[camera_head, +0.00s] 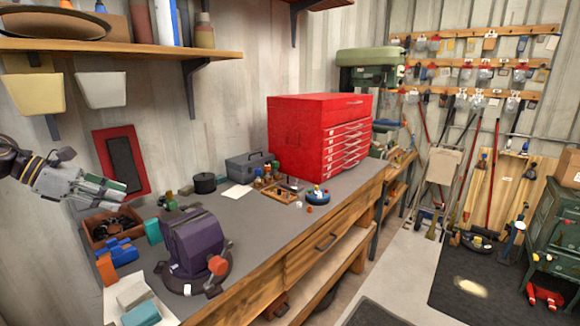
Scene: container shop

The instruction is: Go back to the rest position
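My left gripper (118,192) comes in from the left edge and hangs above the back left part of the workbench (240,205). Its grey fingers point right and lie close to each other in this view. I cannot tell whether there is a gap between the fingertips. I see nothing clearly held in it. My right gripper and arm are out of view.
A purple vise (195,245) stands at the bench front. A wooden box (103,225) and blue blocks (118,252) lie below the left gripper. A red tool chest (298,135) stands further back. A wall shelf (120,46) is above. Floor (395,270) shows at right.

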